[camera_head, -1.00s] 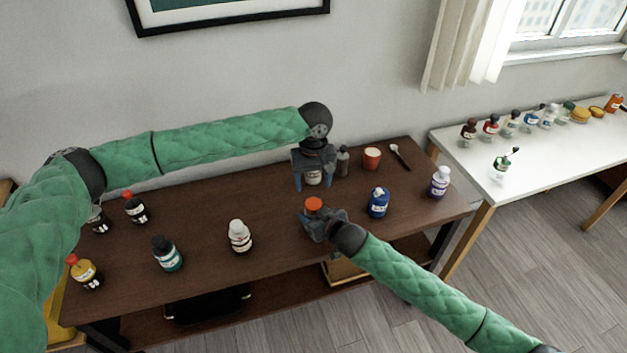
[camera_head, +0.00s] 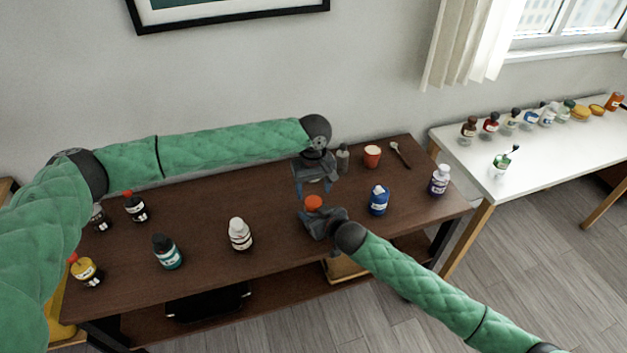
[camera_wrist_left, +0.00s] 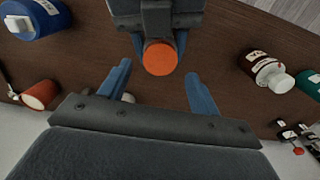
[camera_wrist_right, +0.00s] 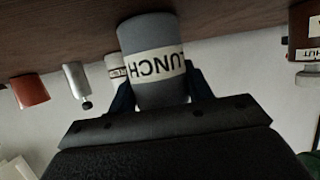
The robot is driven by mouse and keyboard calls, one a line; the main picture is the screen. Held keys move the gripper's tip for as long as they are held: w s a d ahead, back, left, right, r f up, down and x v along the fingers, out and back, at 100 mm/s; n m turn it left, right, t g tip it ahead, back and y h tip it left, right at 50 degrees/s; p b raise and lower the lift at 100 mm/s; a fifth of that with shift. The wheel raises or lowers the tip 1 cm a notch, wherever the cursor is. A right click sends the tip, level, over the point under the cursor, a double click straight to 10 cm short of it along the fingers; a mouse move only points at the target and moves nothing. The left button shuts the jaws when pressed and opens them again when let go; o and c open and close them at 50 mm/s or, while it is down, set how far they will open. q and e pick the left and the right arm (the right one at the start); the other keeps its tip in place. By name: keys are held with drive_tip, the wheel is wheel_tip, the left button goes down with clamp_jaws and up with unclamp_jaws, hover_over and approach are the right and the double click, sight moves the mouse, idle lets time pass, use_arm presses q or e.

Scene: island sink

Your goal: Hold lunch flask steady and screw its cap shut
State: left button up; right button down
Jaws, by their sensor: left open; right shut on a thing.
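The lunch flask is a grey cylinder (camera_wrist_right: 152,92) with a white LUNCH label. My right gripper (camera_head: 316,222) is shut around its body at the table's front edge. Its orange cap (camera_head: 313,202) shows on top in the head view, and again in the left wrist view (camera_wrist_left: 160,58), at the flask's top. Whether the cap is fully seated cannot be told. My left gripper (camera_head: 313,191) is open and empty, just behind and above the flask in the head view. In the left wrist view its fingers (camera_wrist_left: 157,82) point toward the cap, one to each side, apart from it.
A blue bottle (camera_head: 378,201) stands right of the flask, a white-capped bottle (camera_head: 240,234) left. Behind my left gripper are a grey bottle (camera_head: 342,158) and an orange cup (camera_head: 372,156). A white-labelled bottle (camera_wrist_right: 116,68) stands behind the flask. Bare wood (camera_head: 200,205) lies left.

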sight(313, 201)
use_arm(q)
drive_tip(key=shift+f, duration=2.15)
drive_tip(key=shift+c, duration=0.4)
drive_tip(key=c, duration=0.9)
drive_tip(key=m, duration=0.6)
drive_tip(key=o, duration=1.1)
drive_tip(key=shift+c, duration=0.2)
drive_tip(key=shift+r, duration=0.1)
